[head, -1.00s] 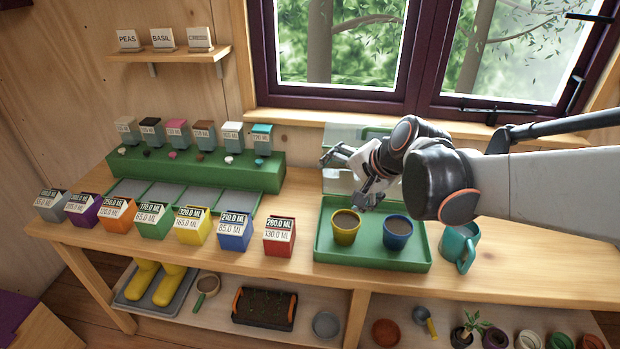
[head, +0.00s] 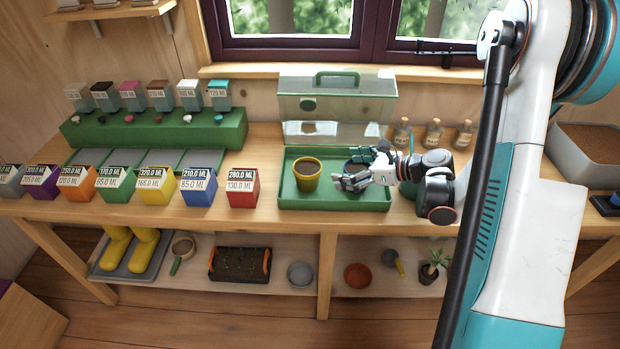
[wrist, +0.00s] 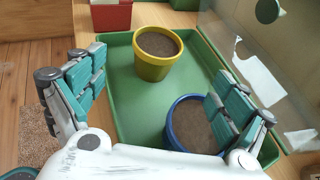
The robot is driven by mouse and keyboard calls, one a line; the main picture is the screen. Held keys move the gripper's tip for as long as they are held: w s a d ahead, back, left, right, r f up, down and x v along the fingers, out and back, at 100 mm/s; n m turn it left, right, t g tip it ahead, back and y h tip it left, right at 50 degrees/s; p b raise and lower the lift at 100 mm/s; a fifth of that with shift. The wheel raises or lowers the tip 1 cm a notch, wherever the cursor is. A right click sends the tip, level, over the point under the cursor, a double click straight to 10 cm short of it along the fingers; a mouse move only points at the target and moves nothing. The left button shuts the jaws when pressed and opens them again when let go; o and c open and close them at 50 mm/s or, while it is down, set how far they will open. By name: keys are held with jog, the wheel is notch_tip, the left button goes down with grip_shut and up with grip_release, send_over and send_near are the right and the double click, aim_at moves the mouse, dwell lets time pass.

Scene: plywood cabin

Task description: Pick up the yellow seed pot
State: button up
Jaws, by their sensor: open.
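The yellow seed pot (head: 307,174), filled with brown soil, stands upright in the left half of the green tray (head: 335,198). It also shows in the wrist view (wrist: 156,55), beyond my fingers and between them. My gripper (head: 356,172) is open and empty over the right part of the tray, to the right of the yellow pot and apart from it. The blue pot (wrist: 190,124) is under and beside my right finger in the wrist view. In the head view my gripper mostly hides the blue pot. My open fingers (wrist: 150,95) also show in the wrist view.
A clear lid with a green handle (head: 337,80) stands behind the tray. A red box (head: 242,187) and other coloured boxes line the bench to the left. Small bottles (head: 433,133) stand behind my gripper on the right.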

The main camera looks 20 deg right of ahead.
jog(key=b, duration=0.2)
send_near(301, 167)
jog(key=shift+w+a+f, duration=0.3)
jog(key=shift+w+f, duration=0.25)
jog(key=shift+b+x, duration=0.65)
jog(key=shift+x, duration=2.45)
jog(key=shift+a+r, duration=0.1)
jog(key=shift+r, duration=0.15)
jog(key=c, duration=1.4)
